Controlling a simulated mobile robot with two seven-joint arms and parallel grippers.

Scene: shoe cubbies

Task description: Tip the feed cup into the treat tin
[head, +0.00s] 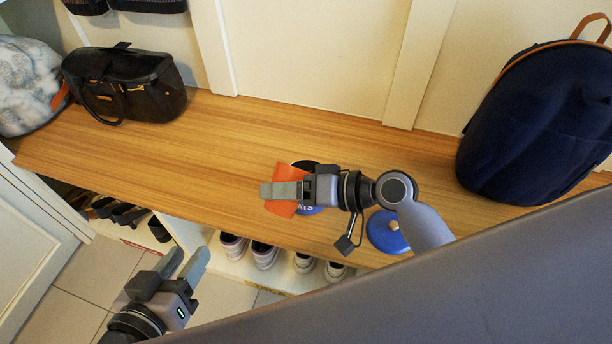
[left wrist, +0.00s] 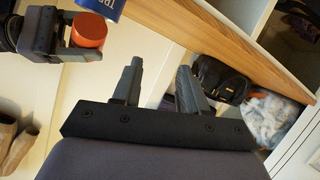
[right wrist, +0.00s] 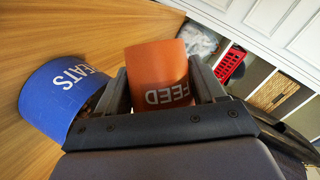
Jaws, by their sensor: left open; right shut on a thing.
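The orange feed cup (head: 283,206) is held in my right gripper (head: 285,190), above the bench and overlapping the treat tin. Its FEED lettering shows in the right wrist view (right wrist: 158,70), and it looks tipped over. The blue treat tin (head: 308,211) stands on the bench, mostly hidden under my right gripper in the head view. In the right wrist view the tin (right wrist: 55,98) is beside the cup, with its mouth partly hidden. Whether anything is pouring cannot be seen. My left gripper (head: 186,264) is open and empty, low in front of the bench.
A blue lid with a wooden knob (head: 386,234) lies on the bench, right of the tin. A navy backpack (head: 540,125) stands at the right and a black handbag (head: 125,85) at the left. Shoes (head: 264,254) fill cubbies below. The bench's left-middle (head: 190,150) is clear.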

